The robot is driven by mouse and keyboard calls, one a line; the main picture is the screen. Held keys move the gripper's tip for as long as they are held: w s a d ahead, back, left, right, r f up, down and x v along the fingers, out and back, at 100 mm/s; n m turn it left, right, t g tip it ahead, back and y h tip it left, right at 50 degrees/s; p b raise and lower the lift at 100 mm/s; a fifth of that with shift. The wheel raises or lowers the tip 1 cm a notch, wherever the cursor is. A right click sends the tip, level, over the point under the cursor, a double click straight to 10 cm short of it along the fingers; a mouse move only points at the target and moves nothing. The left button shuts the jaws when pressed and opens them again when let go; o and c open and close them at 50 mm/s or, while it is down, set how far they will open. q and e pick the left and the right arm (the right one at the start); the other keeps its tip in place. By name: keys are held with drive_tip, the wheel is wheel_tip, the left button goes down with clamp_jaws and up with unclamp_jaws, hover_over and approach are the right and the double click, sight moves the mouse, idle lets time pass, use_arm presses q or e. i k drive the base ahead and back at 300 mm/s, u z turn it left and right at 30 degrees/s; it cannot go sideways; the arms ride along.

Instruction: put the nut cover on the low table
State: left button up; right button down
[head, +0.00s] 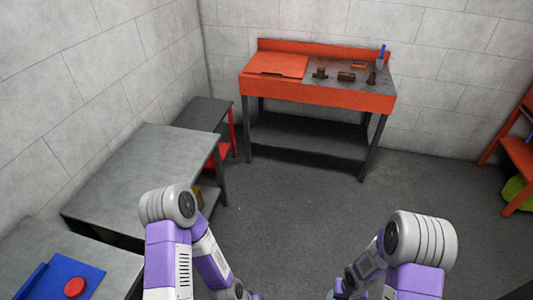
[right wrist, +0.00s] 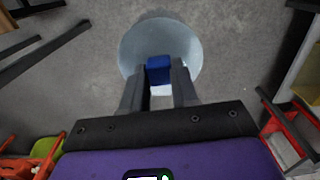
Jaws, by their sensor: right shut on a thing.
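In the right wrist view my right gripper (right wrist: 158,80) is shut on a small blue block, the grip of a round, pale grey-blue cover (right wrist: 135,45). I take this to be the nut cover. It is held above the grey floor, and the fingers hide part of it. In the head view a bare grey table (head: 135,165) stands at the left, with a smaller, darker grey table (head: 205,113) behind it. I cannot tell for sure which one is the low table. My left gripper is outside the frames; only its arm shows.
A red workbench (head: 315,93) with several small dark parts stands at the back wall. A blue tray (head: 60,280) with a red round thing (head: 74,288) lies on a grey surface at the lower left. Red shelving (head: 516,150) is at the right. The middle floor is clear.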

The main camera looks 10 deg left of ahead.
sight(141, 193)
drive_tip(key=i, duration=2.4)
drive_tip(key=u, duration=2.15)
